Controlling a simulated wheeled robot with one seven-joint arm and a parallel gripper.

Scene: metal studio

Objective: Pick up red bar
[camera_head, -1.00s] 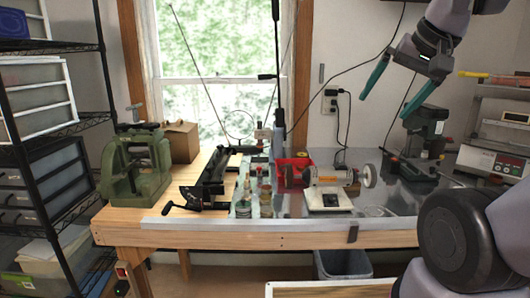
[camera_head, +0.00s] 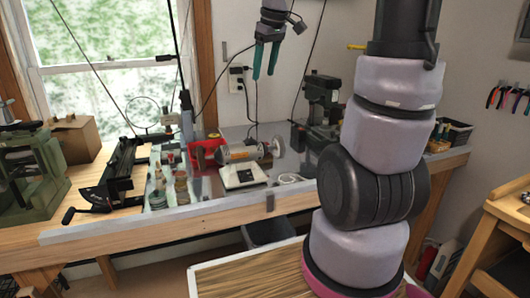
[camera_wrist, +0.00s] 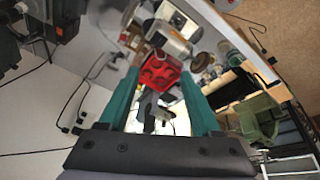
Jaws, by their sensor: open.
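I cannot pick out a separate red bar in either view. A red bin (camera_head: 207,152) sits on the bench behind the small grinder. It also shows in the wrist view (camera_wrist: 158,72), between my fingers in the picture, but apart from them. My gripper (camera_head: 265,74) has two teal fingers, open and empty, pointing down in the air above the back of the bench. Its fingers also show in the wrist view (camera_wrist: 159,78). My arm hides the right part of the bench.
A white bench grinder (camera_head: 242,172) stands in front of the red bin. Small bottles (camera_head: 170,185), a black slide tool (camera_head: 118,175) and a green press (camera_head: 30,175) stand to the left. A dark green machine (camera_head: 322,100) stands at the right. Cables hang along the wall.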

